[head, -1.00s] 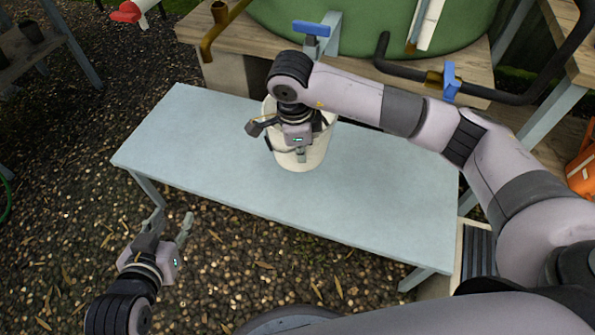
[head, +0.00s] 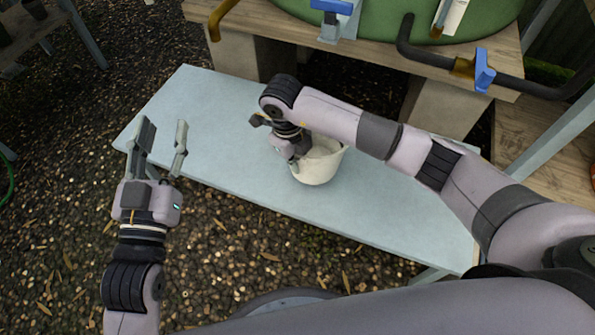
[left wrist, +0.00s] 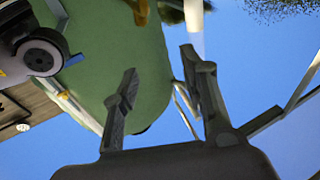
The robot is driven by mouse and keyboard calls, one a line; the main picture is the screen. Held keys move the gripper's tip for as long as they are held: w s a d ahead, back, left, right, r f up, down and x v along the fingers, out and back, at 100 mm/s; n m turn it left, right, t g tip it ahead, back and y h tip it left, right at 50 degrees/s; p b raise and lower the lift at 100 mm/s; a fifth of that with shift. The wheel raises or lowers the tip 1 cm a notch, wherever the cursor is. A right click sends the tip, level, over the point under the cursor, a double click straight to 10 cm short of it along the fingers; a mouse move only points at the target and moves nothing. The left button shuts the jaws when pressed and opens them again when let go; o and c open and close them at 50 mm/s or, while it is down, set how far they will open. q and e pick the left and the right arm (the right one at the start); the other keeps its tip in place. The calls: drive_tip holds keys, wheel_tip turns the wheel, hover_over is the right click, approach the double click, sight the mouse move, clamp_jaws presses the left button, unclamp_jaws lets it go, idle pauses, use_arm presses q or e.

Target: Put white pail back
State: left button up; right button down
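The white pail (head: 322,172) stands on the pale blue table, right of the middle and near its front side. My right gripper (head: 277,142) is at the pail's left side, with its fingers spread. One finger points out to the left over the table; the other comes down close against the pail's left wall, and contact there is hard to tell. The gripper hides part of the rim.
The pale blue table (head: 190,110) has free room to the left and right of the pail. Behind it stands a wooden bench (head: 390,50) with a green tank (head: 385,12), a blue-handled tap (head: 484,70) and dark pipe. Gravel lies around the table.

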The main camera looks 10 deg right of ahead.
sight(299, 179)
wheel_tip(299, 179, down, 3)
drive_tip(key=shift+f+b, duration=0.2)
drive_tip(key=shift+b, duration=0.3)
use_arm(q)
drive_tip(key=shift+s+d+r+t+h, duration=0.1)
drive_tip(key=shift+s+r+t+h, duration=0.2)
drive_tip(key=shift+r+t, duration=0.4)
drive_tip(key=shift+s+r+t+h, duration=0.15)
drive_tip(key=shift+s+r+t, duration=0.15)
drive_tip(key=shift+r, duration=0.7)
drive_tip(key=shift+s+d+r+t+h, duration=0.1)
drive_tip(key=shift+s+r+t+h, duration=0.15)
drive_tip(key=shift+r+t, duration=0.5)
use_arm(e)
drive_tip(key=shift+f, duration=0.2)
use_arm(q)
drive_tip(key=shift+r, duration=0.1)
use_arm(e)
drive_tip(key=shift+f, duration=0.1)
use_arm(q)
drive_tip(key=shift+s+r, duration=0.15)
drive_tip(key=shift+r, duration=0.15)
use_arm(e)
drive_tip(key=c, duration=2.3)
unclamp_jaws()
drive_tip(key=o, duration=0.5)
